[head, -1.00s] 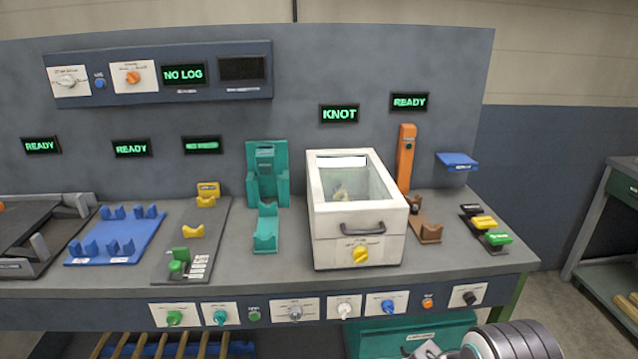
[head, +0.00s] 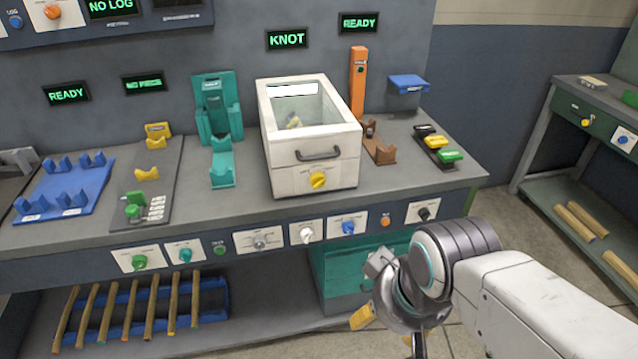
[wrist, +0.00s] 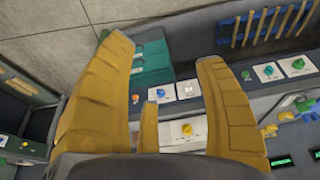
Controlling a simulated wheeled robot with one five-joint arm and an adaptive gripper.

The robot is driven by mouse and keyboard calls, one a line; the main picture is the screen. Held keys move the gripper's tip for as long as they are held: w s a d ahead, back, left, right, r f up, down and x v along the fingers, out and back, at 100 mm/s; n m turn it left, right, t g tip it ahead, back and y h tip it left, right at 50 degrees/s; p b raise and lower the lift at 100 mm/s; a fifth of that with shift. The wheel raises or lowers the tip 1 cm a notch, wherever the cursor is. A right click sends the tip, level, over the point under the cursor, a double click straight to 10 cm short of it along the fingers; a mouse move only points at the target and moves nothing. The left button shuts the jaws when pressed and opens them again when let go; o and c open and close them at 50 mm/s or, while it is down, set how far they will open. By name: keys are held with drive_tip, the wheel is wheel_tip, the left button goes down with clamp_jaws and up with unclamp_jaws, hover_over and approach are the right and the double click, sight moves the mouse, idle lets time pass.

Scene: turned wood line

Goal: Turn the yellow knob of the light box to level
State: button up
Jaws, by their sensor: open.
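The light box (head: 283,169) is a white box with a glass top, standing on the bench. Its yellow knob (head: 318,180) sits low on the front face, below a dark handle (head: 318,154). The knob also shows in the wrist view (wrist: 187,129), between my fingers and far off. My gripper (head: 385,318) is in front of the bench, to the lower right of the box, apart from it. The marks around the knob are too small to read.
A row of panel knobs, including a white one (head: 307,233) and a blue one (head: 348,227), lines the bench's front edge. A teal drawer unit (head: 335,285) stands under the bench. Brown, black and coloured fixtures stand right of the box. Floor is open toward the right bench.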

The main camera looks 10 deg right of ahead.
drive_tip(key=w+f+t+b, duration=0.3)
drive_tip(key=w+b, duration=0.1)
drive_tip(key=w, duration=0.5)
drive_tip(key=w+f+t+b, duration=0.3)
drive_tip(key=w+b, duration=0.2)
drive_tip(key=w, duration=0.5)
drive_tip(key=m+t+b, duration=0.2)
drive_tip(key=t+b, duration=0.6)
drive_tip(key=b, duration=0.2)
approach(319, 180)
drive_tip(key=w, duration=0.2)
drive_tip(key=shift+w+f, duration=0.35)
drive_tip(key=shift+w, duration=3.55)
drive_tip(key=shift+c, duration=0.4)
drive_tip(key=shift+r, duration=0.2)
drive_tip(key=c, duration=1.1)
